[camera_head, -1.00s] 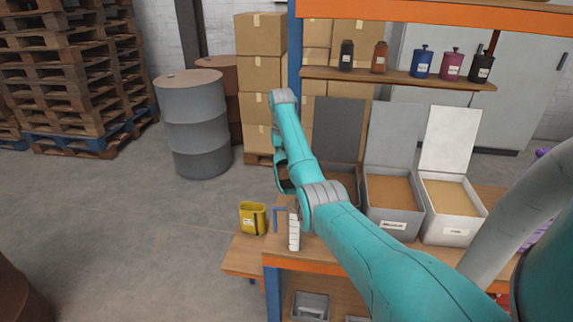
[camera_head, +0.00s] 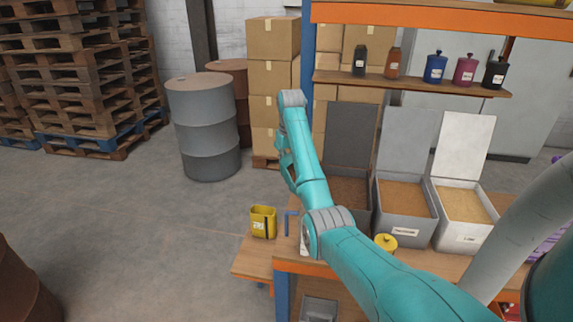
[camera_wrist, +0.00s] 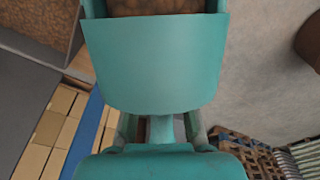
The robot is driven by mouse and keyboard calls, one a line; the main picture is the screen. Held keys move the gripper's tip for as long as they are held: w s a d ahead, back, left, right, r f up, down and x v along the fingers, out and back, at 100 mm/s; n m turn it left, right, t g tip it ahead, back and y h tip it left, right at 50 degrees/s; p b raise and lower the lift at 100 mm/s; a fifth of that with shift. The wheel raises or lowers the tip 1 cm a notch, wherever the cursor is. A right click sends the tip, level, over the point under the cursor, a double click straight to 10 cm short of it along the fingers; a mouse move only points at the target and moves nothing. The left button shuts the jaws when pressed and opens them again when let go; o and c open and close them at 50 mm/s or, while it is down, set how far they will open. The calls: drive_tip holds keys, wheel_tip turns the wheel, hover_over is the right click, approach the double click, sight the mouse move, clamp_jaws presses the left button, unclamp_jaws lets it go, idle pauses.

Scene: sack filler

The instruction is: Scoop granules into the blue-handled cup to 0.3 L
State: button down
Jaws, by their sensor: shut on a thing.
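The cup stands at the left end of the workbench in the head view. Its blue handle (camera_head: 291,222) shows, but my arm hides most of its white body (camera_head: 303,241), so its fill level cannot be read. In the wrist view my gripper (camera_wrist: 160,130) is shut on the handle of a teal scoop (camera_wrist: 155,62). Brown granules (camera_wrist: 155,6) show inside the scoop at the top edge of the picture. My arm hides the gripper and scoop in the head view. Brown granules (camera_head: 348,190) also fill the leftmost bin, partly hidden by my arm.
A grey bin (camera_head: 407,232) and a white bin (camera_head: 460,239) stand open to the right. A yellow container (camera_head: 263,222) stands left of the cup, and a round yellow object (camera_head: 385,242) is before the bins. Bottles line the shelf (camera_head: 420,86) above.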

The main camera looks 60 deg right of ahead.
drive_tip(key=shift+s+a+r+t+h, duration=0.15)
drive_tip(key=shift+r+t+h, duration=0.15)
drive_tip(key=shift+r+t, duration=0.35)
drive_tip(key=shift+s+a+r+t+h, duration=0.15)
drive_tip(key=shift+r+t+h, duration=0.25)
drive_tip(key=shift+r, duration=0.35)
drive_tip(key=shift+s+a+r+t+h, duration=0.15)
drive_tip(key=shift+s+r+t+h, duration=0.15)
drive_tip(key=shift+r+t, duration=0.2)
drive_tip(key=shift+s+a+r+t+h, duration=0.15)
drive_tip(key=shift+s+a+r+t, duration=0.05)
drive_tip(key=shift+s+r+t, duration=0.3)
drive_tip(key=shift+s+a+r+t+h, duration=0.15)
drive_tip(key=shift+s+r+t+h, duration=0.1)
drive_tip(key=shift+r+t, duration=0.25)
